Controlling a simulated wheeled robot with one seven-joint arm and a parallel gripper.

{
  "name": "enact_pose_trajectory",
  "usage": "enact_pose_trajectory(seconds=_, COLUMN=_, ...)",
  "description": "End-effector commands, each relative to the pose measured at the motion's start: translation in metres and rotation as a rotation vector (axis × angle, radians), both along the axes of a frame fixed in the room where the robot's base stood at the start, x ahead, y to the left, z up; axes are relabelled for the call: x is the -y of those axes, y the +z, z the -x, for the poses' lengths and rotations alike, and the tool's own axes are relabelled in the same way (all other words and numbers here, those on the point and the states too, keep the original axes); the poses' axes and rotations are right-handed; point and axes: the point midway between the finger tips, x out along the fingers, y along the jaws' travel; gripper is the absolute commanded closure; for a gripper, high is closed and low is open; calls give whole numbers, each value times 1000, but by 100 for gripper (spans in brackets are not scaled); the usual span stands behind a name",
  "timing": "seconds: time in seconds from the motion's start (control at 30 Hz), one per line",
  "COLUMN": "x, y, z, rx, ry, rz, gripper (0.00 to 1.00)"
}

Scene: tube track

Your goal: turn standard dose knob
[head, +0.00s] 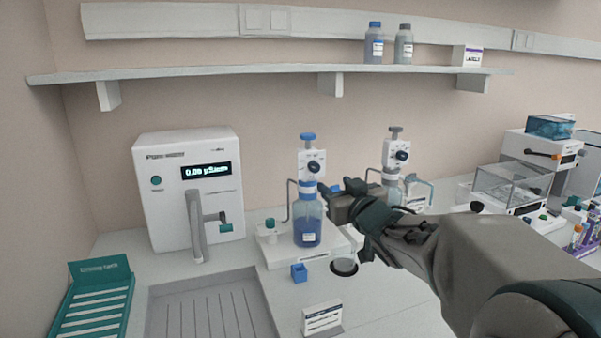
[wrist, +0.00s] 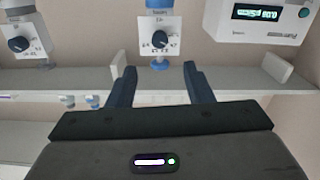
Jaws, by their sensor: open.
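A bottle-top dispenser with a blue cap stands on a blue-filled bottle (head: 307,225). Its white head carries a dark dose knob (head: 313,167), which also shows in the wrist view (wrist: 159,41) with scale marks around it. A second dispenser to the right has a similar dark knob (head: 402,156), seen at the left in the wrist view (wrist: 18,44). The labels are too small to tell which is the standard. My gripper (head: 336,187) is open and empty, close to the blue-capped dispenser. In the wrist view its fingers (wrist: 159,72) point toward that dispenser's knob, apart from it.
A white meter (head: 165,215) with a lit display stands left of the dispensers. A small blue cup (head: 299,272) and a label card (head: 322,318) sit in front. A shelf (head: 230,73) runs above. Lab equipment (head: 540,152) crowds the right.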

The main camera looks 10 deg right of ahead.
Motion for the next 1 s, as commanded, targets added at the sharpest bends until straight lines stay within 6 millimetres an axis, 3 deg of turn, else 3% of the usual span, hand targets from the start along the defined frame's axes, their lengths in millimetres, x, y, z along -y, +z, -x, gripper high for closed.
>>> enact_pose_trajectory(seconds=0.3, x=-11, y=-1, z=-57, rx=-2, ry=0, rz=-2, gripper=54)
enact_pose_trajectory(seconds=0.53, x=-19, y=0, z=-91, rx=-1, ry=1, rz=-1, gripper=54)
enact_pose_trajectory(seconds=0.7, x=-21, y=0, z=-105, rx=-2, ry=-1, rz=-1, gripper=54)
enact_pose_trajectory(seconds=1.0, x=-22, y=0, z=-109, rx=-1, ry=-1, rz=0, gripper=54)
